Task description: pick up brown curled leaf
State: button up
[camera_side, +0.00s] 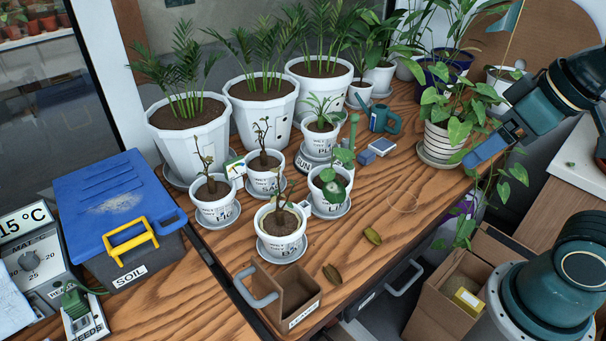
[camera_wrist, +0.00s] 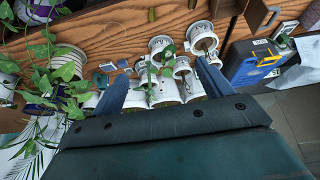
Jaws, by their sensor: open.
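Two small curled leaves lie on the wooden bench near its front edge. The browner one (camera_side: 332,274) is beside the open box, and an olive-brown one (camera_side: 373,236) is farther right and back. In the wrist view they show small at the top edge, the browner one (camera_wrist: 192,3) partly cut off and the olive-brown one (camera_wrist: 152,14) left of it. My gripper (camera_side: 490,140) is at the right, above the bench and far from both leaves. In the wrist view my gripper (camera_wrist: 160,80) has its fingers wide apart with nothing held.
An open brown box (camera_side: 312,307) labelled for leaves stands at the front edge. Several white pots with seedlings and palms fill the back. A striped pot (camera_side: 438,145) with a trailing plant stands near my gripper. The bench around the leaves is clear.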

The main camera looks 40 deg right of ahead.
jog(key=w+a+f+n+g+y, duration=0.2)
jog(key=w+a+f+n+g, duration=0.1)
jog(key=w+f+n, duration=0.7)
jog(key=w+a+f+n+g+y, duration=0.1)
jog(key=w+a+f+n, duration=0.1)
jog(key=f, duration=0.5)
jog(key=w+a+f+n+y, duration=0.1)
jog(key=w+a+f+n, duration=0.1)
jog(key=f, duration=0.5)
jog(key=shift+w+f+n+g+y, duration=0.2)
jog(key=shift+w+n+g+y, duration=0.15)
jog(key=shift+w+n, duration=0.4)
jog(key=shift+s+a+f, duration=0.1)
jog(key=shift+s, duration=0.05)
send_near(334, 273)
jog(key=shift+x, duration=1.45)
jog(key=shift+f, duration=0.1)
jog(key=shift+x, duration=2.55)
jog(key=shift+c, duration=0.2)
